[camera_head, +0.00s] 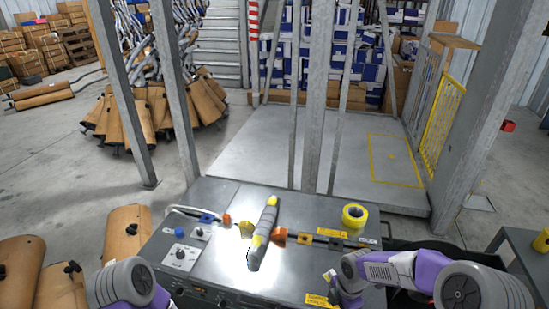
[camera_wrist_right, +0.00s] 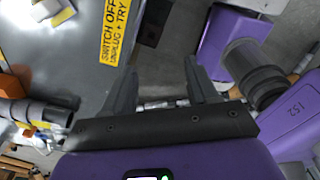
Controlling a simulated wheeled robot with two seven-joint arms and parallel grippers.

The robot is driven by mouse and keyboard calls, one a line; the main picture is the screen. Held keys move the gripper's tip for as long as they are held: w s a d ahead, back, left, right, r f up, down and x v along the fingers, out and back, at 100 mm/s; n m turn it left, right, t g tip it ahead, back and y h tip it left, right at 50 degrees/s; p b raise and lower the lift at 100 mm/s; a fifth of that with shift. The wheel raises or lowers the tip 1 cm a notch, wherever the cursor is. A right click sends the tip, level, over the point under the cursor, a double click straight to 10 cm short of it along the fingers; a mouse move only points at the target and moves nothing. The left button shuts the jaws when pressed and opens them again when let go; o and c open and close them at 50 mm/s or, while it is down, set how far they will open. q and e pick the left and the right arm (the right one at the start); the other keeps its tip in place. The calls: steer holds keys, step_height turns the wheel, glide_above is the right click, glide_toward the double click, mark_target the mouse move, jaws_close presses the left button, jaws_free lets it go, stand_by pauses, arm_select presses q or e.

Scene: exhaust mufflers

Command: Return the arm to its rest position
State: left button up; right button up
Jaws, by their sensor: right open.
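My right arm (camera_head: 390,268) reaches in from the lower right of the head view and bends down at the right front edge of the metal workbench (camera_head: 215,265). My right gripper (camera_wrist_right: 158,85) is open, with two dark fingers spread apart and nothing between them in the right wrist view. A grey joint of my left arm (camera_head: 122,284) shows at the lower left of the head view. My left gripper is out of view.
Steel posts (camera_head: 316,100) rise behind the bench.

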steer(key=s+a+f+m+y, duration=0.1)
steer(key=s+a+f+m, duration=0.3)
steer(key=s+f+m, duration=0.3)
steer(key=s+a+f+m+y, duration=0.2)
steer(key=s+f+m, duration=0.6)
steer(key=m, duration=0.9)
steer(key=shift+a+f+t, duration=0.3)
steer(key=shift+a+f, duration=0.6)
steer(key=shift+a, duration=0.4)
